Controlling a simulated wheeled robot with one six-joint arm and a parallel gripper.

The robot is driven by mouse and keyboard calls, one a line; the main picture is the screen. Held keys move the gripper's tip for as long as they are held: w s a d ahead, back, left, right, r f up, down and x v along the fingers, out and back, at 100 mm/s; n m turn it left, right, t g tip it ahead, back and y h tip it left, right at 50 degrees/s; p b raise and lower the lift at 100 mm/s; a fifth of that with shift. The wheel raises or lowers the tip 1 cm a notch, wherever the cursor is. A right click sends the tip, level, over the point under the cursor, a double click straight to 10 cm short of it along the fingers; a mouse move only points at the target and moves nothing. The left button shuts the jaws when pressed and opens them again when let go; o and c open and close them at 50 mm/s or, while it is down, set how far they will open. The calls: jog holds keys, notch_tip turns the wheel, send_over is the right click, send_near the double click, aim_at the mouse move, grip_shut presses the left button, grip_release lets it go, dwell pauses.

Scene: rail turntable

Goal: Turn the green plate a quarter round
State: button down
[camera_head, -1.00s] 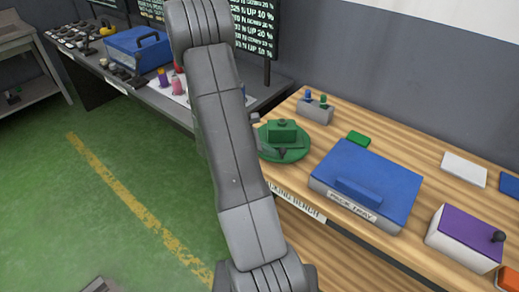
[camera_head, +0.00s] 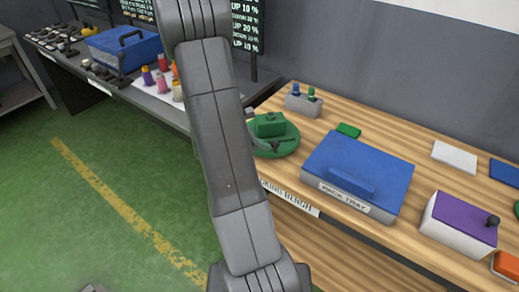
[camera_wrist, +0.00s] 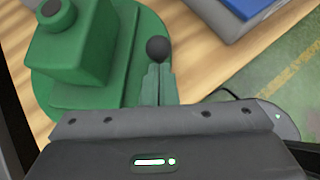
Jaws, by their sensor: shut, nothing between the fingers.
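The green plate (camera_head: 288,146) is a round disc on the wooden bench, partly hidden behind my arm in the head view. A green blocky model (camera_head: 270,125) stands on it. In the wrist view, the plate (camera_wrist: 40,88) fills the upper left with the model (camera_wrist: 75,50) on it. A dark round knob (camera_wrist: 157,48) shows at the plate's right side, just beyond my fingertips. My gripper (camera_wrist: 158,75) is shut, its two fingers together and empty, beside the model at the plate's right part. Whether the fingers touch the knob I cannot tell.
A blue pack tray (camera_head: 358,170) lies right of the plate. A grey holder (camera_head: 304,104) with two small bottles stands behind it. A purple-topped box (camera_head: 461,219) with a black knob is farther right. A grey side bench holds a blue case (camera_head: 124,50).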

aim_at(275, 148)
jog(key=shift+s+d+f+n+t+y+b, duration=0.15)
jog(key=shift+d+n+t+y+b, duration=0.4)
jog(key=shift+b, duration=0.85)
jog(key=shift+s+d+f+n+t+y+b, duration=0.15)
jog(key=shift+d+n+t+b, duration=0.5)
jog(key=shift+d+n+b, duration=0.55)
jog(key=d+n+b, duration=0.1)
jog(key=b, duration=0.1)
jog(key=d+t+y+b, duration=0.1)
jog(key=b, duration=0.1)
jog(key=shift+w+r+n+b, duration=0.1)
jog(key=shift+w+n+b, duration=0.15)
jog(key=shift+n+b, duration=0.1)
jog(key=d+n+y+b, duration=0.1)
jog(key=d+n+t+b, duration=0.1)
jog(key=b, duration=0.1)
jog(key=shift+w+r+t+y, duration=0.1)
jog(key=shift+w+t+y, duration=0.2)
jog(key=shift+w+y, duration=0.1)
jog(key=shift+w+d+b, duration=0.2)
jog(key=shift+d+b, duration=0.15)
jog(key=shift+d, duration=0.05)
jog(key=shift+d+r, duration=0.1)
